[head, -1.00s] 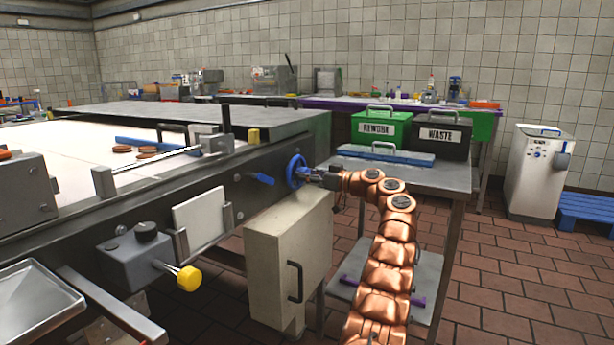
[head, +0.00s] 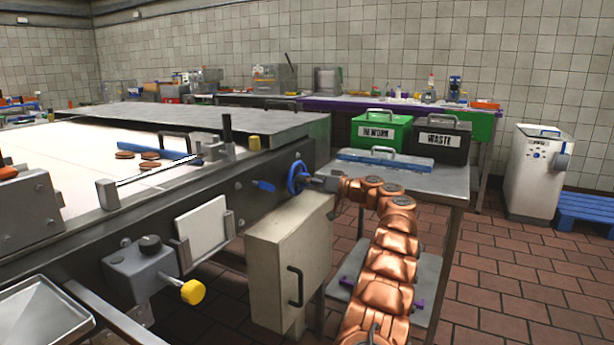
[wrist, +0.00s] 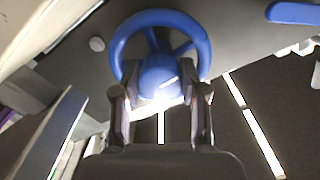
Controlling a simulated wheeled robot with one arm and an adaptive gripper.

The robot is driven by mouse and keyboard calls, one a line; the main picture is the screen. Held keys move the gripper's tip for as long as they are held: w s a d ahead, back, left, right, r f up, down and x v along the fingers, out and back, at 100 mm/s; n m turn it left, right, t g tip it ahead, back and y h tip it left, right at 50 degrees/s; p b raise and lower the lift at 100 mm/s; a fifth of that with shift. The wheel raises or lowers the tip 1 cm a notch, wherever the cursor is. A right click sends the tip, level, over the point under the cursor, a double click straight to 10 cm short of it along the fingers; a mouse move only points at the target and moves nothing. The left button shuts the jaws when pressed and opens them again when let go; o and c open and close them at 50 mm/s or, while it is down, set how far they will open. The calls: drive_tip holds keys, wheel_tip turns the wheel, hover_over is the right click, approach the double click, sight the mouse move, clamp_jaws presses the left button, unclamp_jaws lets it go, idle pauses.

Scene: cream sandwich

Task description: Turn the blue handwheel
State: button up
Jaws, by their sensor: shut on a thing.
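The blue handwheel (head: 297,178) sits on the dark side of the conveyor frame, near its right end. In the wrist view the handwheel (wrist: 203,42) shows its rim, spokes and round hub. My gripper (head: 312,181) reaches it from the right. In the wrist view my gripper (wrist: 160,92) has one finger on each side of the blue hub, at the lower part of the wheel, and is shut on it. The exact contact under the fingertips is partly hidden.
A beige cabinet (head: 285,255) with a handle stands below. A steel table (head: 440,180) with a blue-lidded tray (head: 375,164), a green bin (head: 375,130) and a black bin (head: 443,142) is behind my arm.

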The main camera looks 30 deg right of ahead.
drive_tip(key=m+p, duration=0.6)
drive_tip(key=shift+r+m, duration=0.3)
drive_tip(key=shift+r, duration=0.05)
drive_tip(key=m+p, duration=0.7)
drive_tip(key=m, duration=0.2)
drive_tip(key=shift+p, duration=0.35)
drive_tip(key=m+p, duration=0.2)
drive_tip(key=m, duration=0.1)
drive_tip(key=shift+m, duration=0.4)
drive_tip(key=m+p, duration=0.3)
drive_tip(key=m, duration=0.2)
drive_tip(key=shift+f, duration=0.15)
drive_tip(key=shift+f, duration=0.1)
drive_tip(key=shift+d, duration=0.1)
drive_tip(key=o, duration=1.1)
drive_tip(key=shift+o, duration=0.2)
